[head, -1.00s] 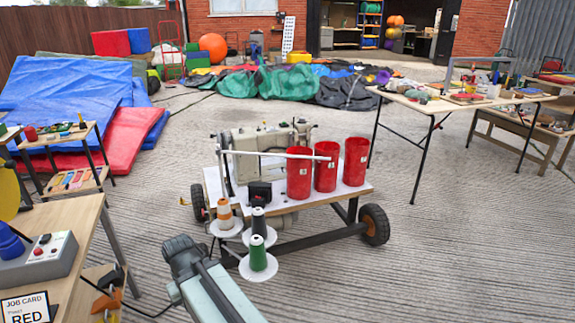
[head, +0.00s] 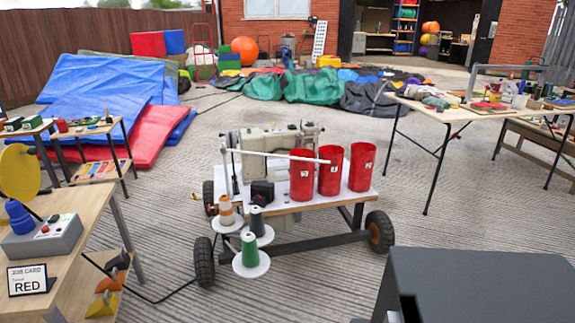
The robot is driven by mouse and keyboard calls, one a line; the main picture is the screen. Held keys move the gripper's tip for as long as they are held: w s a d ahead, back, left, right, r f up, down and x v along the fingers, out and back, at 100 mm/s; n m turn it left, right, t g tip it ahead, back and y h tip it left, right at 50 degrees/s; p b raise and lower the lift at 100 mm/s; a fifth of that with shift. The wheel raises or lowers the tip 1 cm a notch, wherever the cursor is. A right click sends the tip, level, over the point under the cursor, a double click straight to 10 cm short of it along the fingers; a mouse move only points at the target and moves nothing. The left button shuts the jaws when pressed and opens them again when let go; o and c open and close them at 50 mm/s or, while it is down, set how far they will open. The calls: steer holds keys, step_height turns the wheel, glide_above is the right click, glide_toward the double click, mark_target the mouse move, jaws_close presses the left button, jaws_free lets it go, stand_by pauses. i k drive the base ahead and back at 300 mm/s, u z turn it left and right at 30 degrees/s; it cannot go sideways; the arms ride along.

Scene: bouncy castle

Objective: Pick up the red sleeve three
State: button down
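Three red sleeves stand upright in a row on the white top of a wheeled cart (head: 283,205) in the head view. The right one (head: 362,167) is at the cart's right end. The middle one (head: 331,171) and the left one (head: 302,176) stand close beside it. Each has a small white label; the marks are too small to read surely, so I cannot confirm which is three. A thin pale bar crosses in front of the left and middle sleeves. My gripper's fingers do not show. A dark grey block fills the bottom right, apart from the sleeves in the picture.
Thread cones, including a green one (head: 250,250), stick out at the cart's front left. A wooden table (head: 62,222) with a job card reading RED is at left. A folding table (head: 450,112) stands at right. Concrete between is clear.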

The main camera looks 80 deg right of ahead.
mark_target(302, 174)
steer(key=k, duration=1.3)
steer(key=z, duration=0.4)
steer(key=i, duration=0.45)
